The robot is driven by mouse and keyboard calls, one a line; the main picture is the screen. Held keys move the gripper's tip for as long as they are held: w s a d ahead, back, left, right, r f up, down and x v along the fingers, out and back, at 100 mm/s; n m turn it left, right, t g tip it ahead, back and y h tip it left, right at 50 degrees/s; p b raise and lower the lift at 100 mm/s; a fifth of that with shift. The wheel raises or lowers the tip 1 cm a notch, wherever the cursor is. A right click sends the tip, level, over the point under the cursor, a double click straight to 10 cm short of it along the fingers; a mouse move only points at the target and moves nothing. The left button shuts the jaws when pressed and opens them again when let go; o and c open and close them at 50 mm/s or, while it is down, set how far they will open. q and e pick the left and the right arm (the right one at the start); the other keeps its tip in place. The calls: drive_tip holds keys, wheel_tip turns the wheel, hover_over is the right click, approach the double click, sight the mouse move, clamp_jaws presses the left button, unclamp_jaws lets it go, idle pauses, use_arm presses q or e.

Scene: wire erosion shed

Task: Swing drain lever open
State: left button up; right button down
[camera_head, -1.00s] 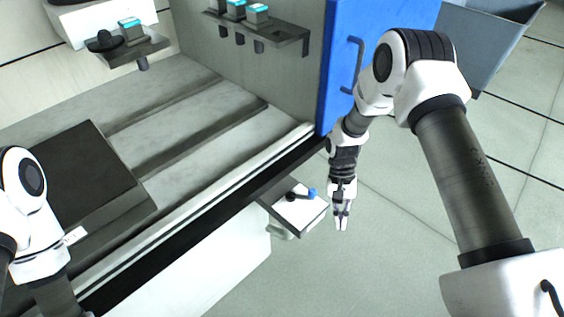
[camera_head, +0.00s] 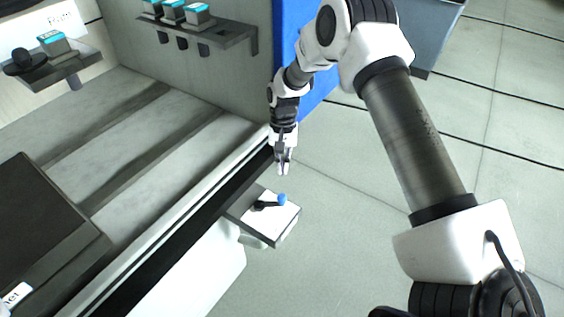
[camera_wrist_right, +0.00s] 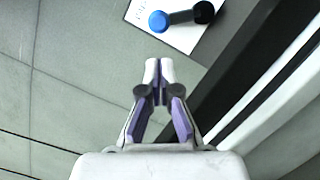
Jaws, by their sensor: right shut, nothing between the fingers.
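The drain lever (camera_head: 268,205) is a short black arm with a blue knob (camera_head: 282,199) at its right end. It sits on a white plate (camera_head: 285,217) on a small dark-edged bracket at the machine's front edge. In the right wrist view the blue knob (camera_wrist_right: 158,21) and black lever arm (camera_wrist_right: 183,16) show at the top, beyond the fingertips. My right gripper (camera_head: 283,171) is shut and empty, a little behind the knob in the head view and apart from it. It also shows in the right wrist view (camera_wrist_right: 159,66). My left gripper is out of view.
The machine's long front rail (camera_head: 150,250) runs diagonally beside the bracket. A blue panel (camera_head: 292,50) stands behind my right arm. A shelf (camera_head: 225,32) holds several teal-topped blocks. Open tiled floor (camera_head: 370,200) lies right of the lever.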

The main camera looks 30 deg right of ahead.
sight(270, 202)
drive_tip(key=x, duration=0.6)
drive_tip(key=shift+f, duration=0.2)
drive_tip(key=shift+a, duration=0.1)
drive_tip(key=shift+s, duration=0.1)
